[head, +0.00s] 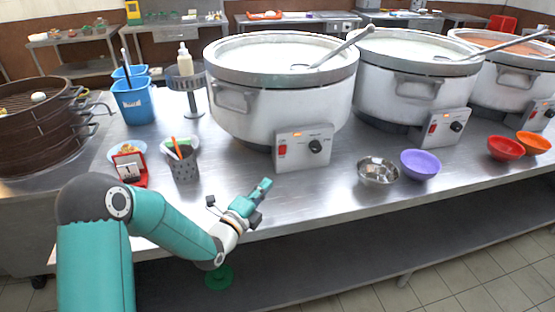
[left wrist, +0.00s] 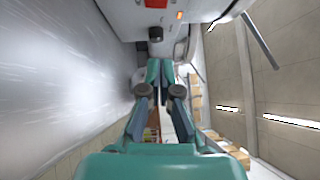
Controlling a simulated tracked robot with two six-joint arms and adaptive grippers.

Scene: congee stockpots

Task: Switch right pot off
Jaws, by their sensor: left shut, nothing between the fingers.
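Three large white pots stand in a row on the steel table: a left pot (head: 281,98), a middle pot (head: 395,96) and a right pot (head: 505,84). Each has a front control box with a red switch and a black knob. The right pot's control box (head: 540,115) is at the far right edge. My left gripper (head: 264,186) is shut and empty, above the table's front edge, in front of and below the left pot's control box (head: 304,148). The left wrist view shows its closed fingertips (left wrist: 160,72) and a black knob (left wrist: 155,34) beyond them. My right gripper is not in view.
A steel bowl (head: 378,171), a purple bowl (head: 420,164), a red bowl (head: 505,147) and an orange bowl (head: 534,143) stand along the front. A perforated utensil holder (head: 184,165) stands left of my gripper. Ladles rest across the pots.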

